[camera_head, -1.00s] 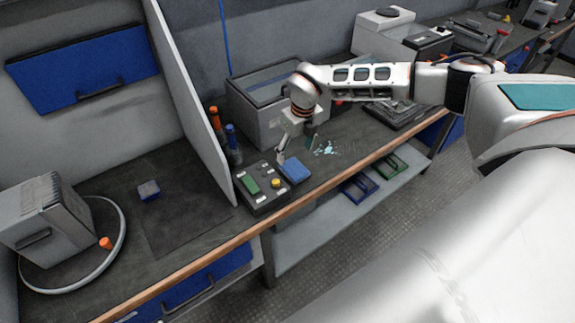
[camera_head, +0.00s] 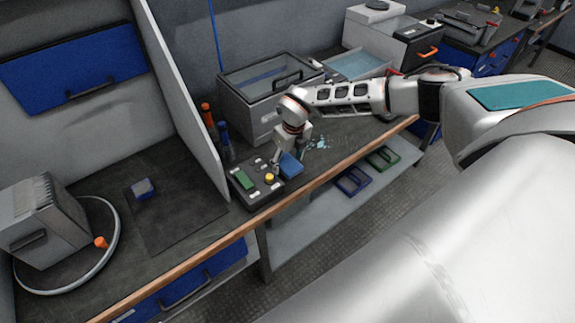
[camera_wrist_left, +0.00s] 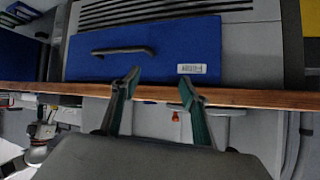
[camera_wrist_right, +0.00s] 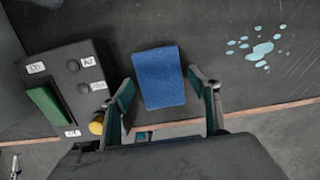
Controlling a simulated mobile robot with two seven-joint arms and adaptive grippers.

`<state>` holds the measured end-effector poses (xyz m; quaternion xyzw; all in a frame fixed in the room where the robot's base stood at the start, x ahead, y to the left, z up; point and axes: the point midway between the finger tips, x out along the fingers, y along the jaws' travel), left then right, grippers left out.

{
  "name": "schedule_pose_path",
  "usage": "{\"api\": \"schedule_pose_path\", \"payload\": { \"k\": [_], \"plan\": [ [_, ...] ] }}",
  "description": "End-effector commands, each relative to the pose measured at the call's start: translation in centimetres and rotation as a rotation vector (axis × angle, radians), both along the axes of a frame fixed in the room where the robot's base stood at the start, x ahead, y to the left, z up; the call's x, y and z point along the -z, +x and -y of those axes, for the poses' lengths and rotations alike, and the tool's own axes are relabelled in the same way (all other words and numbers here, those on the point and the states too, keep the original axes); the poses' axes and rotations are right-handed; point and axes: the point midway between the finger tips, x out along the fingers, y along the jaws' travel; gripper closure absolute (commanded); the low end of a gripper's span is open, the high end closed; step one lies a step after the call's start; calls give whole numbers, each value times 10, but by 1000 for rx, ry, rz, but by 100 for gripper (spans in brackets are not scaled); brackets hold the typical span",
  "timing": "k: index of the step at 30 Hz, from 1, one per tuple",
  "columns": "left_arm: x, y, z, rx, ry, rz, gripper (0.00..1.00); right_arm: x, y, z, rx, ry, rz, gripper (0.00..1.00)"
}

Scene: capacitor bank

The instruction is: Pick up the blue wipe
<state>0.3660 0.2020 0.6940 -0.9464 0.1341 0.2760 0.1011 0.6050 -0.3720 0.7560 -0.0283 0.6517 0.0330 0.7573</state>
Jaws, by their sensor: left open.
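The blue wipe (camera_wrist_right: 159,78) lies flat on the dark bench top in the right wrist view. It also shows in the head view (camera_head: 291,165), beside the control box. My right gripper (camera_wrist_right: 168,90) is open, with its two fingers on either side of the wipe's near end in that view; I cannot tell the height left between them. In the head view my right gripper (camera_head: 287,160) points down at the wipe. My left gripper (camera_wrist_left: 156,80) is open and empty, in front of a blue drawer front, and is not visible in the head view.
A control box (camera_wrist_right: 68,85) with a green switch and a yellow knob stands close to the left of the wipe. Pale liquid spots (camera_wrist_right: 260,48) lie to the right. A grey tank (camera_head: 250,100) stands behind. The wooden bench edge (camera_head: 330,168) runs in front.

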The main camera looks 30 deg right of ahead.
Motion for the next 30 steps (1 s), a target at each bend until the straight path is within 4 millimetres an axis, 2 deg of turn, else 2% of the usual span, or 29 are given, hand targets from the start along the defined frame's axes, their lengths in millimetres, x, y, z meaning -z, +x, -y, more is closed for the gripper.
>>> {"api": "schedule_pose_path", "payload": {
  "k": [1,2,3,14,19,23,26,30],
  "plan": [
    [0,0,0,0,0,1,55,0,0,0,0,0,0,57],
    [0,0,0,0,0,1,55,0,0,0,0,0,0,64],
    [0,0,0,0,0,1,55,0,0,0,0,0,0,68],
    [1,-1,0,-1,0,-2,55,-2,0,0,0,0,0,68],
    [2,-2,0,0,1,-6,55,-12,1,1,1,0,2,68],
    [3,-3,0,0,2,-8,55,-30,1,1,0,0,3,68],
    [3,-3,0,1,1,-8,55,-52,2,1,1,1,5,68],
    [4,-3,0,1,1,-8,55,-91,2,1,1,1,6,68]
  ]
}}
